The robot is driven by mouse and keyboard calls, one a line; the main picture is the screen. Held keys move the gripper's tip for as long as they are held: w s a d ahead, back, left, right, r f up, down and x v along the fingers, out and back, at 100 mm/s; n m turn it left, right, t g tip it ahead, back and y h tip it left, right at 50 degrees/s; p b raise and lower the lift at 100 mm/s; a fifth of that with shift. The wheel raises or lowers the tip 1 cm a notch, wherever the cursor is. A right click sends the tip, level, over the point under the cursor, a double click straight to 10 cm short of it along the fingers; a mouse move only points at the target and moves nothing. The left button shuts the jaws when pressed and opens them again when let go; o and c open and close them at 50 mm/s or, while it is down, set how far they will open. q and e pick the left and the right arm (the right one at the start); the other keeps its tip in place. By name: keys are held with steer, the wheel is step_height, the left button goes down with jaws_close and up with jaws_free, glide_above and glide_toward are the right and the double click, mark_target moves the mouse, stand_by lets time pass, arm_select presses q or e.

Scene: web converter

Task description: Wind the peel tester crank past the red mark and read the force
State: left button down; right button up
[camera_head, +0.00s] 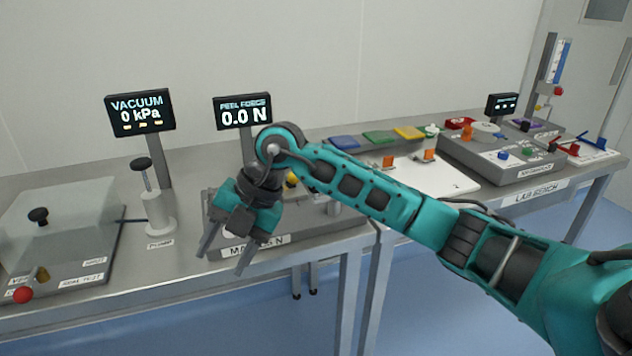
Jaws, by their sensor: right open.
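The peel tester (318,222) is a grey unit near the front edge of the bench, mostly hidden behind my right arm. A yellow part (291,179) of it shows beside my wrist. Its crank and the red mark cannot be made out. The force display (244,112) above it reads 0.0 N. My right gripper (224,262) is open and empty, its fingers pointing down in front of the tester's left front edge, by its partly covered label. I cannot tell whether it touches anything. My left gripper is not in view.
Left of the tester stand a pump (158,212) with a black knob and a lidded vacuum chamber (58,235). The vacuum display (140,113) reads 0 kPa. A white board (440,178) and a grey control unit (505,160) lie to the right. Floor shows in front.

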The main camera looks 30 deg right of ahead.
steer(key=w+d+r+m+t+h, duration=0.1)
steer(key=w+d+r+m+h, duration=0.1)
steer(key=d+r+m+h, duration=0.5)
steer(key=w+d+r+t+h, duration=0.1)
steer(key=w+d+r+h, duration=0.2)
steer(key=d, duration=0.9)
steer(key=p+x, duration=0.1)
steer(key=x, duration=1)
steer(key=shift+a, duration=0.1)
steer(key=shift+c, duration=0.4)
steer(key=c, duration=0.9)
